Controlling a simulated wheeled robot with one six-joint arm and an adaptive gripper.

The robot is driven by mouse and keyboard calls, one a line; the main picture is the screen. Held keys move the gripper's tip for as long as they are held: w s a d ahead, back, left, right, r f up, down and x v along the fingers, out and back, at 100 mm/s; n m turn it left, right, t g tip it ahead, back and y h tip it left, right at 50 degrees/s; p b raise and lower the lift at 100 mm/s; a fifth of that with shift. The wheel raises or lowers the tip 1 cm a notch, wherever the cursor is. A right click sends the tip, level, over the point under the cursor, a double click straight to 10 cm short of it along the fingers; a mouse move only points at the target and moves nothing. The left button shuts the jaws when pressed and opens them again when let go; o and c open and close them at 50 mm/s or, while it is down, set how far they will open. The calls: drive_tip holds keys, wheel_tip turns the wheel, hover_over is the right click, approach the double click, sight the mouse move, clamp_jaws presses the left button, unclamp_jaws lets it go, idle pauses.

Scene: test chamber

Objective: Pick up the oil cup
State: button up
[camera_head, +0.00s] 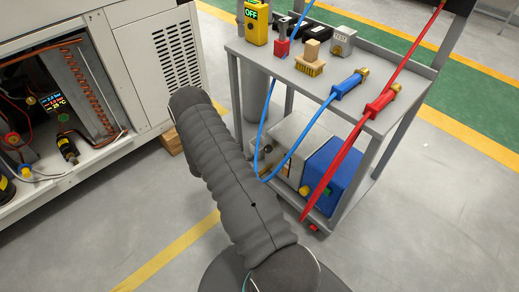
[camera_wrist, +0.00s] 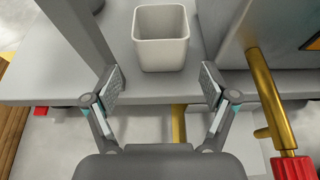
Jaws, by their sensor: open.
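The oil cup (camera_wrist: 160,52) is a light grey, square, open-topped cup. It stands upright on a grey shelf (camera_wrist: 155,88) at the top middle of the wrist view, and its inside looks empty. My gripper (camera_wrist: 160,88) is open, with one padded finger on each side of the picture below the cup. The cup lies ahead of the fingertips, roughly centred between them, and the pads do not appear to touch it. In the camera_head view my dark sleeved arm reaches toward the cart, and I can see neither the gripper nor the cup there.
In the wrist view a grey post (camera_wrist: 75,30) stands left of the cup. A metal box (camera_wrist: 235,35), a brass pipe (camera_wrist: 264,92) and a red fitting (camera_wrist: 293,166) crowd the right. The cart (camera_head: 345,115) carries hoses and tools; an open cabinet (camera_head: 60,110) stands left.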

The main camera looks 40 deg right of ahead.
sight(253, 149)
drive_tip(key=x, duration=0.9)
drive_tip(key=shift+s+p, duration=0.1)
drive_tip(key=shift+p, duration=0.2)
drive_tip(key=c, duration=0.8)
